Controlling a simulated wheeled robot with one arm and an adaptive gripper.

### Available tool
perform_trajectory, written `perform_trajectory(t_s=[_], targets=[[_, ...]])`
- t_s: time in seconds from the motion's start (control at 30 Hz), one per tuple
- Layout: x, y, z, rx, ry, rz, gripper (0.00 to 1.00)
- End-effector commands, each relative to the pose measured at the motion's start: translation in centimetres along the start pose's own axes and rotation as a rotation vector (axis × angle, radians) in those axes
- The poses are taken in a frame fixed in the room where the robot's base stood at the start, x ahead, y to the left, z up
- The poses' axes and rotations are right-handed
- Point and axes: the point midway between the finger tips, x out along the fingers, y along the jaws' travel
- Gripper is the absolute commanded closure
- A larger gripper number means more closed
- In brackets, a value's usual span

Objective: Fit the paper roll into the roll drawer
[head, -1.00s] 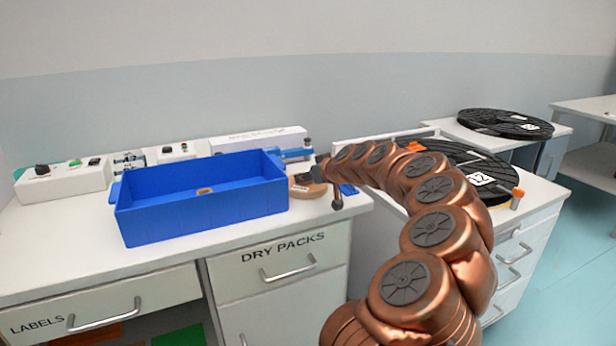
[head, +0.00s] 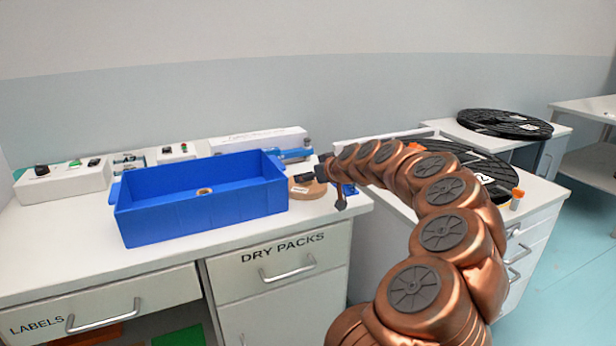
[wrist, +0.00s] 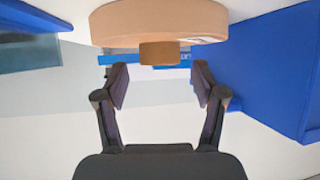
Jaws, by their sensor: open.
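A tan disc-shaped roll (head: 308,188), which looks like the paper roll, lies flat on the bench to the right of a blue bin (head: 200,221). In the wrist view the roll (wrist: 160,20) fills the top, with a short tan stub (wrist: 159,52) standing out from its face. My gripper (wrist: 160,84) is open and empty, its two fingers spread on either side of the line to the stub, apart from it. In the head view my gripper (head: 331,184) is beside the roll's right edge, partly hidden by my arm. I cannot pick out a roll drawer for certain.
The blue bin stands close to the left of the roll and holds a small brown ring (head: 204,191). Drawers marked LABELS (head: 140,303) and DRY PACKS (head: 305,262) are below. Black reels (head: 505,123) lie on benches to the right. The bench front is clear.

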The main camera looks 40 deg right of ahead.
Motion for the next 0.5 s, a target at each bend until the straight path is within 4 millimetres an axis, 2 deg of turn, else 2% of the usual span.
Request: perform_trajectory(t_s=[0.3, 0.5], targets=[[-5.9, 0.1, -0.1, 0.000, 0.004, 0.003, 0.30], [-8.7, 0.0, 0.0, 0.000, 0.001, 0.002, 0.30]])
